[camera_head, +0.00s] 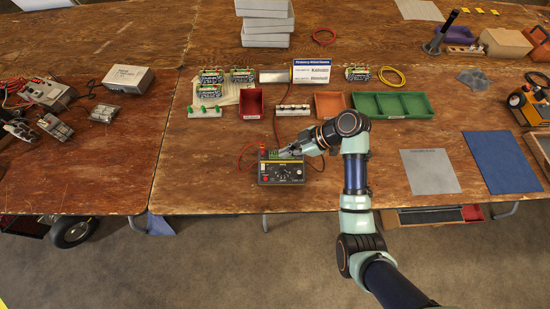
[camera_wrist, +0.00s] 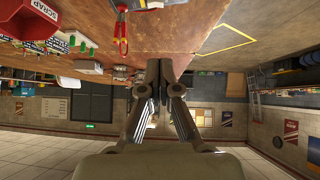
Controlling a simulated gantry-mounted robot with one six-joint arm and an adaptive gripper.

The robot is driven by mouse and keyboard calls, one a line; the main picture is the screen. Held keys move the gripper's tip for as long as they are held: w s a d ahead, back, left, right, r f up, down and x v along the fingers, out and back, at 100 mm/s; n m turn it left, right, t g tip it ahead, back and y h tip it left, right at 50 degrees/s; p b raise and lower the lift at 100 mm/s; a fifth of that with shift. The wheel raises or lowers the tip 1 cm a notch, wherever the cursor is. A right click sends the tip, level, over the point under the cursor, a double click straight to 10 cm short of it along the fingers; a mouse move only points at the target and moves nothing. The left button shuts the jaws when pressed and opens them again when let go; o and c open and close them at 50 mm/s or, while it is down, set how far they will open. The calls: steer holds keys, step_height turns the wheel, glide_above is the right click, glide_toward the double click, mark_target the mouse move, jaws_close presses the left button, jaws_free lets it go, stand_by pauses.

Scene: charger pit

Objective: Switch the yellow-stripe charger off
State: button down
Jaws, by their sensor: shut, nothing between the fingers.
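A dark charger box (camera_head: 282,174) stands near the front edge of the middle table in the head view. It has a round dial on its front, a red part at its upper left and green parts on top. In the wrist view the closed fingers (camera_wrist: 159,68) point at the brown table surface, and the charger is not clearly seen there.
Red and dark cables run beside the charger. Behind it lie a red bin (camera_head: 252,104), an orange bin (camera_head: 330,104) and a green tray (camera_head: 394,106). A grey mat (camera_head: 430,172) lies to the right. Bare table is left of the charger.

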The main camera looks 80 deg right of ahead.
steer(key=b, duration=0.2)
glide_above(267, 170)
step_height(267, 170, down, 6)
steer(key=shift+s+a+f, duration=0.15)
steer(key=shift+f, duration=0.1)
step_height(267, 170, down, 4)
steer(key=shift+r+b, duration=0.25)
steer(key=shift+b, duration=0.3)
steer(key=shift+f, duration=0.25)
